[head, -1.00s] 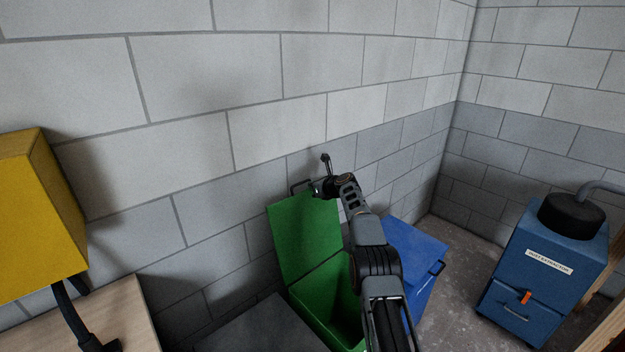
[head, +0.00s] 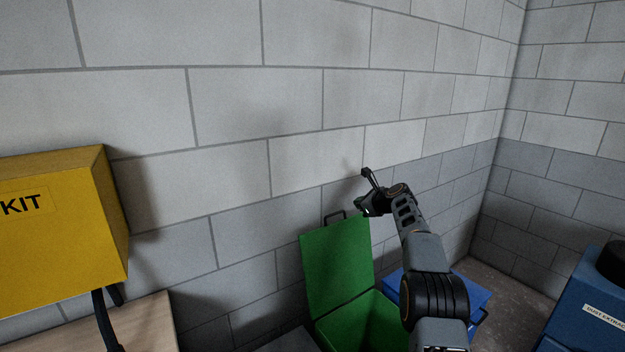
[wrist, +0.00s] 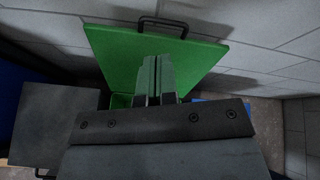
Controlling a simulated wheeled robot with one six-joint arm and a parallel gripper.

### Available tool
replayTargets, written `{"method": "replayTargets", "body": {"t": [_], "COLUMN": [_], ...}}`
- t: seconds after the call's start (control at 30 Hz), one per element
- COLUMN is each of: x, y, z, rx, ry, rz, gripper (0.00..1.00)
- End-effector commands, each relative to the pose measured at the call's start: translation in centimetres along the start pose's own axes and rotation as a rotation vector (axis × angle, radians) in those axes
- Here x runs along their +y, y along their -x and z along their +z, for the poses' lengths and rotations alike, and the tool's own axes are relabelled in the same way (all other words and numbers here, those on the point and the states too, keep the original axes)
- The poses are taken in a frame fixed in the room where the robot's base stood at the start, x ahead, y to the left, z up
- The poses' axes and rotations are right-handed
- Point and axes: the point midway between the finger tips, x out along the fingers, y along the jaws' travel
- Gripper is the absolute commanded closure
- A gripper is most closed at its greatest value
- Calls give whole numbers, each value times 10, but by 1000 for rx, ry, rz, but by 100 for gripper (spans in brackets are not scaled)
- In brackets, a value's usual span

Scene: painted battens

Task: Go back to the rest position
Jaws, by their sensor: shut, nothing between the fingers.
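My gripper (head: 364,189) is at the end of my raised arm, in front of the block wall and above the green bin. In the wrist view my gripper's fingers (wrist: 155,79) are together with nothing between them. The green bin (head: 372,325) stands against the wall with its green lid (head: 337,262) raised upright. In the wrist view the lid (wrist: 122,50) with its black handle spreads behind the fingers. I cannot tell whether the gripper touches the lid.
A blue bin (head: 473,291) stands right of the green one, partly behind my arm. A blue dust extractor (head: 588,300) stands at the right edge. A yellow kit box (head: 62,235) is at the left above a wooden top (head: 150,325). The wall is close behind.

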Motion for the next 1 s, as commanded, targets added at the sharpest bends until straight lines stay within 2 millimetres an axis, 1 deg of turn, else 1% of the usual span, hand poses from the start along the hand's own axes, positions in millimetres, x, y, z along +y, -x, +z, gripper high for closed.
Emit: {"method": "replayTargets", "body": {"t": [0.03, 0.07, 0.1, 0.17, 0.2, 0.27, 0.3, 0.37, 0.4, 0.47, 0.5, 0.57, 0.6, 0.67, 0.7, 0.8, 0.83, 0.9, 1.0], "x": [13, 20, 31, 50, 63, 84, 98, 122, 139, 165, 183, 210, 227, 252, 268, 302, 310, 328, 344], "y": [-10, -13, -11, -3, 6, 22, 35, 58, 75, 104, 124, 154, 174, 203, 221, 260, 270, 290, 310], "z": [-30, -45, -60, -77, -83, -91, -95, -99, -101, -104, -106, -110, -113, -118, -122, -131, -134, -139, -142], "rx": [64, 101, 148, 208, 239, 275, 293, 308, 313, 310, 303, 285, 272, 250, 237, 216, 214, 220, 236], "ry": [93, 170, 282, 461, 578, 752, 867, 1039, 1153, 1317, 1422, 1568, 1656, 1777, 1847, 1986, 2014, 2066, 2114], "rz": [42, 69, 109, 183, 236, 323, 384, 480, 547, 648, 715, 812, 869, 950, 997, 1082, 1099, 1118, 1110], "gripper": [100, 100, 100, 100, 100, 100, 100, 100, 100, 100, 100, 100, 100, 100, 100, 100, 100, 100, 100]}}
